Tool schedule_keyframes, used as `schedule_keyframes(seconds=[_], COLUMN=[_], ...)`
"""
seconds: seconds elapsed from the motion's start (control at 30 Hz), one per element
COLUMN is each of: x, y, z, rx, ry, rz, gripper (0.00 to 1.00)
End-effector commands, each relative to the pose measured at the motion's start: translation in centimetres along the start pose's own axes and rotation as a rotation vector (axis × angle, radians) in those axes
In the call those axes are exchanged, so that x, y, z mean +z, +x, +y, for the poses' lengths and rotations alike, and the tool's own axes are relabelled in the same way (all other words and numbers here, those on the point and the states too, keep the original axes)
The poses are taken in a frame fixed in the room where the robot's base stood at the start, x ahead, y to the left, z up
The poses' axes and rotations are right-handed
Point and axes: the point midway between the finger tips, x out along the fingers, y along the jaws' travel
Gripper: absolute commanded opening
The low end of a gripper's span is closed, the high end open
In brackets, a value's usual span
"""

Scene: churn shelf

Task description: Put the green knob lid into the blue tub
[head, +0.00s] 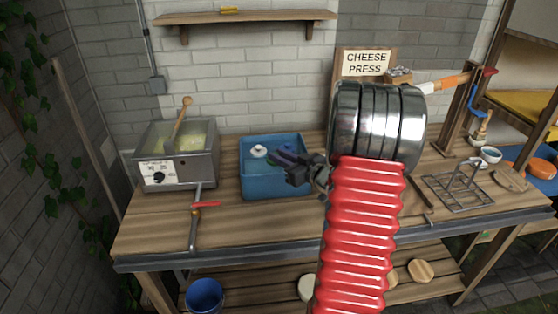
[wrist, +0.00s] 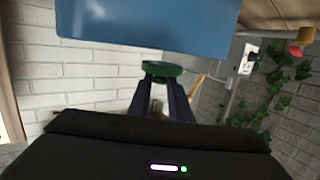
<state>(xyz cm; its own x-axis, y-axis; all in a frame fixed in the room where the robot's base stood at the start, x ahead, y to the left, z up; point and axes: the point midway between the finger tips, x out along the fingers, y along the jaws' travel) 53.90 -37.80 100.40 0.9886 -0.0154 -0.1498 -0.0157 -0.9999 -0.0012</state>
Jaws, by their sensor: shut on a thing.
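The blue tub (head: 272,185) stands on the wooden workbench, left of my arm in the head view. A small white item (head: 259,151) lies inside it. My gripper (head: 284,154) overlaps the right part of the tub's opening in the head view. In the wrist view my gripper's two dark fingers (wrist: 162,92) are shut on the green knob lid (wrist: 162,69). The tub's blue wall (wrist: 150,25) fills the top of that view, close to the lid. I cannot tell whether lid and tub touch. The lid is not clearly visible in the head view.
A grey metal vat (head: 175,157) with a wooden spoon stands left of the tub. A red-handled tap (head: 205,204) is in front of it. The bench front before the tub is clear.

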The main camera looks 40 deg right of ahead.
Motion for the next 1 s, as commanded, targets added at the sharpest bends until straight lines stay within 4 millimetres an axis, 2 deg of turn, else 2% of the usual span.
schedule_keyframes(seconds=[0.1,1.0], x=[1.1,2.3], y=[0.1,0.3], z=[0.0,0.1], rx=[0.000,0.001], ry=[0.001,-0.001], rz=[-0.001,0.000], gripper=[0.00,0.00])
